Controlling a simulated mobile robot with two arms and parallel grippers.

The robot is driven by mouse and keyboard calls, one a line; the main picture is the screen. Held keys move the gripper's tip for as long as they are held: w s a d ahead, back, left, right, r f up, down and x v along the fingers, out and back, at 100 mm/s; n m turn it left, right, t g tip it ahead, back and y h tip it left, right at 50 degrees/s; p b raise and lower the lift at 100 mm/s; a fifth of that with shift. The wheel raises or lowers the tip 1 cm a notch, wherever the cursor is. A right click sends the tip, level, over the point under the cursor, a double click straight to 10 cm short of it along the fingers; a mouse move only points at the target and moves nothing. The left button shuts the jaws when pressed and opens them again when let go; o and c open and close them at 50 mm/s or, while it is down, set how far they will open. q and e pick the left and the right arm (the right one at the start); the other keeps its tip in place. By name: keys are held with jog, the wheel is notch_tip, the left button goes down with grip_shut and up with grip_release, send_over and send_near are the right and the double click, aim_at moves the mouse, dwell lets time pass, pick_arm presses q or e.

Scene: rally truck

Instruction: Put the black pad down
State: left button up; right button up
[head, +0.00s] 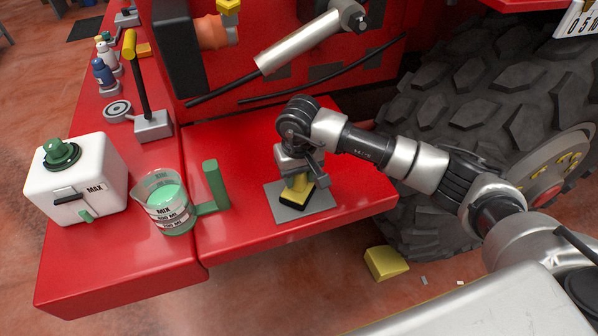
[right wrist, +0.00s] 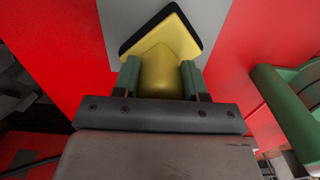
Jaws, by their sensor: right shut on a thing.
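The black pad (head: 293,207) is a thin dark square under a yellow handle (head: 299,188). It is at the grey plate (head: 320,201) on the red bench; I cannot tell whether it touches the plate. My right gripper (head: 298,176) comes down from above and is shut on the yellow handle. In the right wrist view the green fingertips (right wrist: 161,80) press on both sides of the yellow handle (right wrist: 163,62), and the pad's black edge (right wrist: 190,30) shows beyond it, over the grey plate (right wrist: 215,14). My left gripper is not in view.
A measuring jug (head: 166,205) with green liquid and a green handle stands left of the plate. A white tank (head: 75,180) with a green cap stands farther left. A big tyre (head: 480,90) is at the right. A yellow block (head: 386,263) lies on the floor.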

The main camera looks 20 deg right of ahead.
jog(key=shift+f, duration=0.15)
jog(key=o, duration=1.1)
jog(key=shift+r, duration=0.65)
notch_tip(320, 180, up, 11)
jog(key=b, duration=0.3)
